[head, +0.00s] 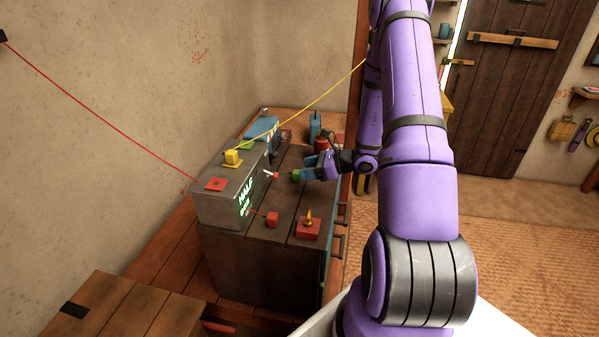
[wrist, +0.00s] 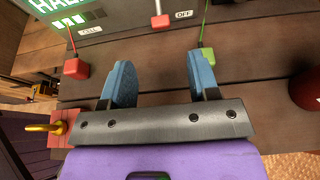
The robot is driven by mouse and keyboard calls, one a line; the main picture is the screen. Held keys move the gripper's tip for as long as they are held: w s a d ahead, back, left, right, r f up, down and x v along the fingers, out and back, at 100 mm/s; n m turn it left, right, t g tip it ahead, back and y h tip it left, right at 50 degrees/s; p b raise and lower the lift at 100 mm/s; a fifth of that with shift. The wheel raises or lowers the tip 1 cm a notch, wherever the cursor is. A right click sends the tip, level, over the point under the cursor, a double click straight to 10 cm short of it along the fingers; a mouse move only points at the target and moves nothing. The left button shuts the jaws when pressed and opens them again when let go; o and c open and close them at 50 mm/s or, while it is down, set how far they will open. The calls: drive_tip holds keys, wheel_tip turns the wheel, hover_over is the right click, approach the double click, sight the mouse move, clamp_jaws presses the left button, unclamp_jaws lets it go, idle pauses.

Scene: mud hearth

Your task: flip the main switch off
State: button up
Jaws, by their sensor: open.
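The main switch is a white lever with a red tip (head: 275,175) on the front of a grey box (head: 216,206). In the wrist view its red tip (wrist: 159,21) shows at the top, between and beyond my fingertips, with an OFF label (wrist: 183,14) to its right. The lever's upper part is cut off there. My gripper (head: 307,174) is to the right of the lever in the head view, apart from it. In the wrist view my gripper (wrist: 161,78) has its blue fingers spread wide with nothing between them.
A green block (wrist: 208,56) on a green wire sits by my right finger. A red block (wrist: 76,68) on a red wire lies left. A red block with a yellow top (head: 308,228) and a red container (wrist: 307,91) stand on the dark wooden top. Bare planks lie between.

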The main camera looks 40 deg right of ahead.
sight(275, 174)
drive_tip(key=shift+w+a+r, duration=0.25)
drive_tip(key=shift+w+a, duration=0.1)
drive_tip(key=shift+w, duration=0.1)
drive_tip(key=x, duration=1)
drive_tip(key=shift+w+a+f, duration=0.1)
drive_tip(key=shift+w+f, duration=0.05)
drive_tip(key=shift+f, duration=0.1)
drive_tip(key=shift+f, duration=0.1)
drive_tip(key=c, duration=0.9)
